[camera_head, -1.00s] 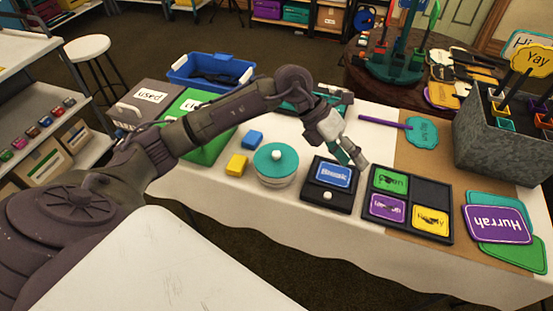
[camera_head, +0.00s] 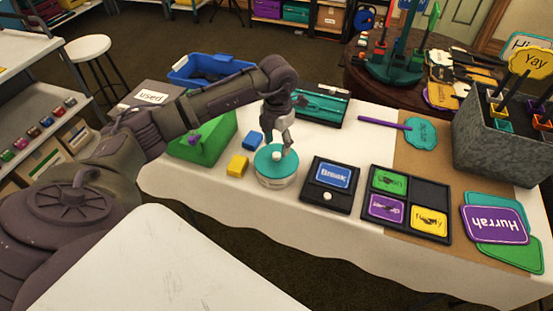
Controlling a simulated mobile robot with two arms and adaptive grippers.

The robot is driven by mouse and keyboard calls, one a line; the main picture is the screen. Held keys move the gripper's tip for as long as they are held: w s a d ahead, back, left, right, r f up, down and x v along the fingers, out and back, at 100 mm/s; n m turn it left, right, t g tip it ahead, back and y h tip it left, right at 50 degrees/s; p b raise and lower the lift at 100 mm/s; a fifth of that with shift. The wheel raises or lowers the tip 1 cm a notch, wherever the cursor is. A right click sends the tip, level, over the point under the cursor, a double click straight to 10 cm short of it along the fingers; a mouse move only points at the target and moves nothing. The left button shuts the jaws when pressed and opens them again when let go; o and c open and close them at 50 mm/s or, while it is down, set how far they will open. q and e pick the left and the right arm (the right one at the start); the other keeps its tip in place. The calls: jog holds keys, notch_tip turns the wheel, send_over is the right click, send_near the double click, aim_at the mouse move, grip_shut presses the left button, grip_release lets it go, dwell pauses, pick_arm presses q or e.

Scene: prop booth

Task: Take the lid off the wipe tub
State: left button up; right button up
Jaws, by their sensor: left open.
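The wipe tub (camera_head: 277,181) is a low white round tub on the white-covered table. Its teal lid (camera_head: 268,169) is on it, with a white knob (camera_head: 277,156) in the middle. My left gripper (camera_head: 283,150) points down from above, open, with its fingertips at the knob's height. Whether the fingers touch the knob I cannot tell. My right gripper is not in view.
A blue block (camera_head: 253,140) and a yellow block (camera_head: 237,166) lie left of the tub. A black stand with a blue "Break" card (camera_head: 335,175) is close on the right. A teal tray (camera_head: 318,108) lies behind. A green wedge (camera_head: 207,143) stands further left.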

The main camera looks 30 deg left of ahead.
aim_at(276, 154)
pick_arm(q)
jog(key=f, duration=0.1)
jog(key=f+p, duration=0.1)
jog(key=f, duration=0.3)
jog(key=shift+w+a+f, duration=0.1)
jog(key=shift+w+a, duration=0.05)
jog(key=shift+a, duration=0.1)
grip_shut()
